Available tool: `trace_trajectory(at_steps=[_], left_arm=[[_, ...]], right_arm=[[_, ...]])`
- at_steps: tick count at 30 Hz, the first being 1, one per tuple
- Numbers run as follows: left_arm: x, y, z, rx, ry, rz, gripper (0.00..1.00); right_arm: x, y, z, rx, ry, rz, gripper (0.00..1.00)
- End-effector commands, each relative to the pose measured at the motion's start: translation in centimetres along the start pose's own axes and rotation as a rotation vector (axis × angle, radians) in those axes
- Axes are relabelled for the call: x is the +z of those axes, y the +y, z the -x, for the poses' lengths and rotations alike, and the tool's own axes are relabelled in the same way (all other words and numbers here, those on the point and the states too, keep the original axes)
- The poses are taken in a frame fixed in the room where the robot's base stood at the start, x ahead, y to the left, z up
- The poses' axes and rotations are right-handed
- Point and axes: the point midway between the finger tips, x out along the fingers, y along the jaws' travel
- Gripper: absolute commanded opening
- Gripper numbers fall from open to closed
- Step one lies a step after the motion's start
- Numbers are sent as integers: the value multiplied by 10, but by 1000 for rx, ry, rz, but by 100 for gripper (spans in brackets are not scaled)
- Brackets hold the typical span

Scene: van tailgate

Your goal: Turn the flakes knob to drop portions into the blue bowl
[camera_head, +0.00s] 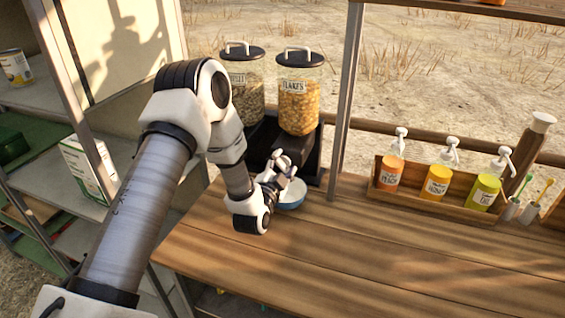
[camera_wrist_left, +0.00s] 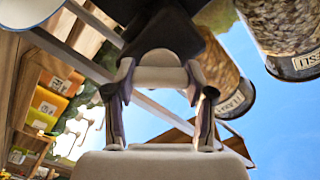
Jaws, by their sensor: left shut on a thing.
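The flakes dispenser (camera_head: 299,98) is a clear jar of orange flakes with a black lid, on a dark stand on the wooden counter. My left gripper (camera_head: 283,170) is at the front of the stand, below this jar. In the left wrist view, my left gripper (camera_wrist_left: 161,100) has its fingers on either side of a pale knob (camera_wrist_left: 160,76) and is shut on it. The flakes jar (camera_wrist_left: 217,72) hangs tilted beyond. The blue bowl (camera_head: 291,197) sits under the gripper, partly hidden by it; its contents cannot be made out. My right gripper is not in view.
A second jar (camera_head: 243,82) of darker cereal stands left of the flakes. A wooden box (camera_head: 425,197) of pump bottles stands farther right. The front counter (camera_head: 380,270) is clear.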

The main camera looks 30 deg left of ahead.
Motion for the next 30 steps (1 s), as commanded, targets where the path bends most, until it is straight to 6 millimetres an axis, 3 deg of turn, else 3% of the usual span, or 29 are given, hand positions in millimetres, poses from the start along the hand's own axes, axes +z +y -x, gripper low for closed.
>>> trace_trajectory(at_steps=[18,30], left_arm=[[-1,0,0,-2,0,-546,19],[0,2,0,-3,1,-711,19]], right_arm=[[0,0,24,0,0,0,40],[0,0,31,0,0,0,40]])
